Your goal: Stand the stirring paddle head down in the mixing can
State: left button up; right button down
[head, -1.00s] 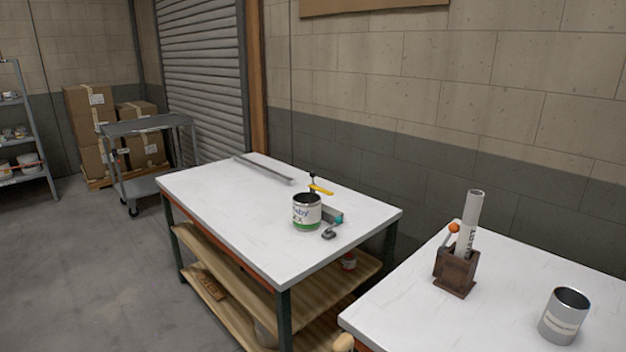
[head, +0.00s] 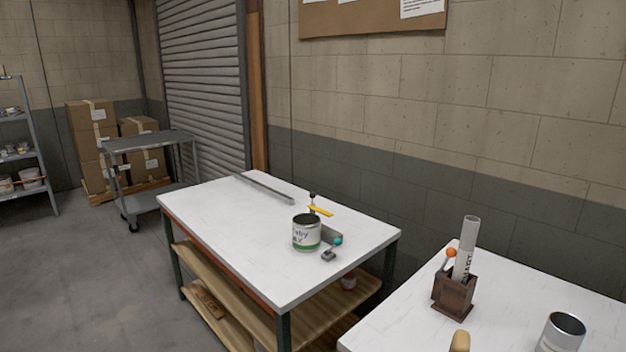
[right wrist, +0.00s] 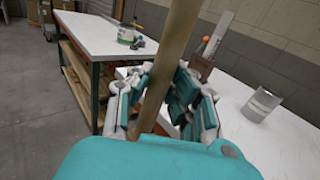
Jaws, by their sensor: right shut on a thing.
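My right gripper (right wrist: 163,105) is shut on a long wooden shaft, the stirring paddle (right wrist: 172,60), which stands slightly tilted across the right wrist view. Its rounded tan end (head: 460,342) shows at the bottom of the head view; its head is hidden. An open can with a green-banded white label (head: 306,234) stands on the far white table. An open grey metal can (head: 562,333) stands on the near table; it also shows in the right wrist view (right wrist: 262,105). The labels are too small to tell surely which is the mixing can. My left gripper is not in view.
A brown holder (head: 453,298) with a pale tube (head: 466,247) and an orange-topped stick stands on the near table (head: 400,325). A yellow-handled tool (head: 320,211) and small items lie beside the labelled can. A gap separates the tables.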

jog(key=w+r+p, duration=0.3)
jog(key=w+p, duration=0.2)
jog(key=shift+r, duration=0.4)
jog(key=shift+s, duration=0.1)
